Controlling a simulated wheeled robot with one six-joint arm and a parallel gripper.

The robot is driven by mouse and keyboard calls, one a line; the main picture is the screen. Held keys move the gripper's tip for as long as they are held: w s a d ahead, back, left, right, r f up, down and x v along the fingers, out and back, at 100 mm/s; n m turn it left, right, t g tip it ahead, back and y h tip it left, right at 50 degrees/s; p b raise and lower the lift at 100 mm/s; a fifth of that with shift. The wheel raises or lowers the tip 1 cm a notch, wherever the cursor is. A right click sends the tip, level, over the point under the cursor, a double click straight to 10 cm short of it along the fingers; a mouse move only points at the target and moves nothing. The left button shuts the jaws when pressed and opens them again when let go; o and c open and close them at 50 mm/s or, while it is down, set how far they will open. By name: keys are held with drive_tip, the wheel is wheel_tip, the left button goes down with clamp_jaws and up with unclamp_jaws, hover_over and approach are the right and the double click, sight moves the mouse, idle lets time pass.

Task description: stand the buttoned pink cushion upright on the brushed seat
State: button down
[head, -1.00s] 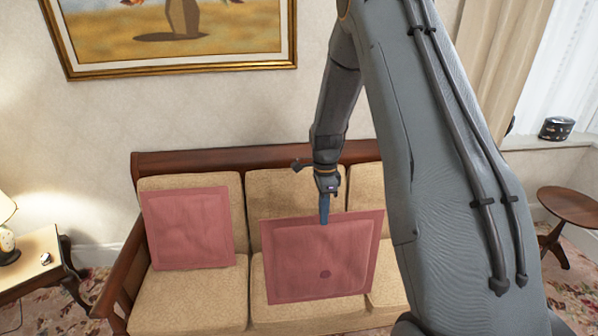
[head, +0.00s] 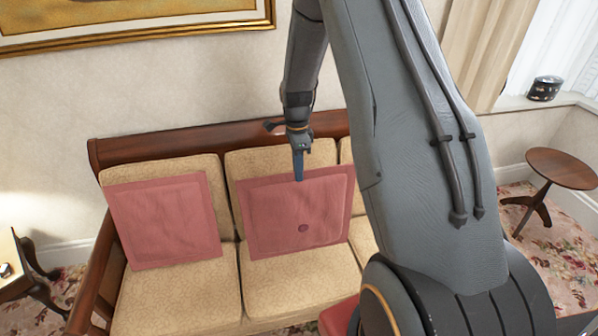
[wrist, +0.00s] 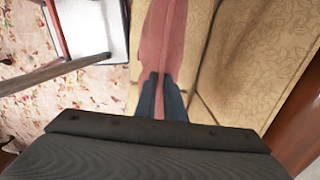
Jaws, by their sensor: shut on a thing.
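The buttoned pink cushion (head: 275,215) stands nearly upright on the middle seat of the tan sofa, close to the backrest, with its dark button facing me. My gripper (head: 299,178) comes down from above and is shut on its top edge. In the wrist view my gripper's fingers (wrist: 160,92) pinch the cushion (wrist: 164,40), which shows as a thin pink strip. The tan seat (head: 290,283) lies under the cushion. Whether the cushion's lower edge presses on the seat is hard to tell.
A plain pink cushion (head: 165,222) leans on the backrest of the left seat. The wooden sofa rail (head: 170,147) runs behind. My arm hides the sofa's right part. A round side table (head: 562,168) stands at the right and another table (head: 12,272) at the left.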

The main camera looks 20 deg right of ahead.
drive_tip(key=w+d+f+g+b, duration=0.1)
drive_tip(key=w+d+f+b, duration=0.1)
drive_tip(key=w+f+b, duration=0.8)
drive_tip(key=w+b, duration=0.3)
drive_tip(key=b, duration=0.2)
drive_tip(key=shift+d+f+g, duration=0.3)
drive_tip(key=shift+g, duration=0.1)
idle(0.4)
